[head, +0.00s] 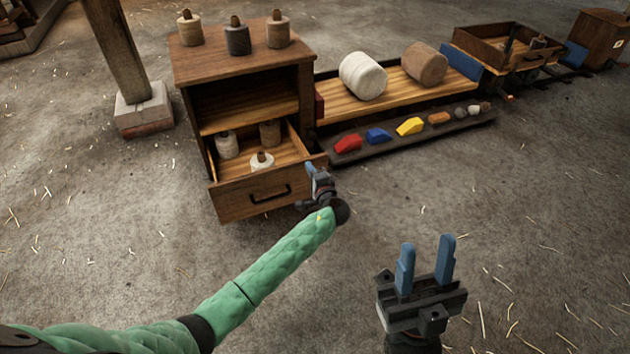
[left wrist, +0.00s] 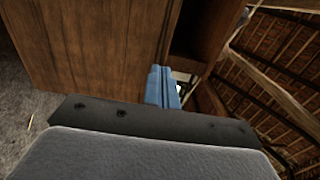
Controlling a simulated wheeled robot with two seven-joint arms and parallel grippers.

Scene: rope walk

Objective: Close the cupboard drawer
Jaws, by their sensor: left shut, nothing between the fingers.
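The wooden cupboard (head: 243,72) stands at the upper left of the head view. Its lower drawer (head: 232,203) is pulled out, with a dark bar handle on its front and several spools inside. My left gripper (head: 313,172) is shut and empty at the right end of the drawer front; I cannot tell whether it touches. In the left wrist view its blue fingers (left wrist: 162,87) are together beside the wooden panel (left wrist: 90,45). My right gripper (head: 427,262) is open and empty above the floor at lower right, its blue fingers apart.
Several spools (head: 237,38) stand on the cupboard top. Right of it, a low wooden bed (head: 388,88) carries two big rolls, with a strip of coloured pieces (head: 378,135) before it. A post on a block (head: 146,113) stands left. The floor in front is clear.

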